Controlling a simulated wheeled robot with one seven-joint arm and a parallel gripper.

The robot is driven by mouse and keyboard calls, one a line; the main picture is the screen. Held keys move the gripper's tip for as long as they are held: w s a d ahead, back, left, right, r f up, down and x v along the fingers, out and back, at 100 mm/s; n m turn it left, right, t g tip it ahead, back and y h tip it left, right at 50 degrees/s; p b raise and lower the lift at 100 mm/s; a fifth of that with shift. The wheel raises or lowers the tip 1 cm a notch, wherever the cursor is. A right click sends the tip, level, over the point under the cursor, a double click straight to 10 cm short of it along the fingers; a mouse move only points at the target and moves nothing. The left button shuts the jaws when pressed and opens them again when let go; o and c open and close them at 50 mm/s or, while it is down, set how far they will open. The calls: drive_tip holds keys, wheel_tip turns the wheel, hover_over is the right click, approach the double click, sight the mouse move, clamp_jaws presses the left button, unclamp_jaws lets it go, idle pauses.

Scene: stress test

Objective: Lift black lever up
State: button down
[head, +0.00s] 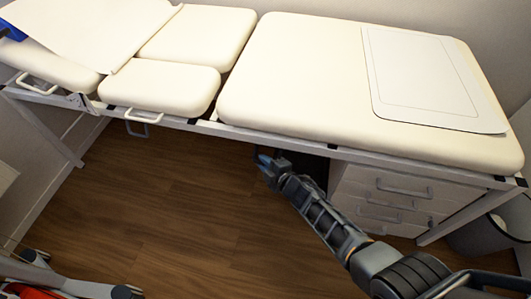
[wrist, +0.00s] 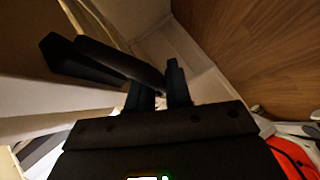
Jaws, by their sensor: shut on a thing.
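The black lever (wrist: 112,60) shows in the wrist view as a dark bar running from the upper left to between my fingers. My gripper (wrist: 160,84) is shut on its end, with one dark finger on each side. In the head view my gripper (head: 268,163) is just below the front rail of the padded treatment table (head: 300,85). The lever is too small and too dark to make out clearly there.
A white drawer unit (head: 400,200) stands under the table to the right of my arm. A grey bin (head: 478,237) is at the far right. White handles hang at the table's left part. The wooden floor (head: 170,205) left of my arm is clear. Red and white items lie at the lower left.

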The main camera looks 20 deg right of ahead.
drive_tip(key=shift+s+r+m+g+p, duration=0.2)
drive_tip(key=shift+r+m+g+p, duration=0.35)
drive_tip(key=shift+p, duration=1.2)
drive_tip(key=shift+a, duration=0.1)
drive_tip(key=c, duration=1.1)
unclamp_jaws()
drive_tip(key=shift+c, duration=0.2)
drive_tip(key=shift+p, duration=0.3)
drive_tip(key=p+v, duration=0.6)
drive_tip(key=v, duration=0.1)
drive_tip(key=shift+s+r, duration=0.25)
drive_tip(key=shift+s, duration=0.05)
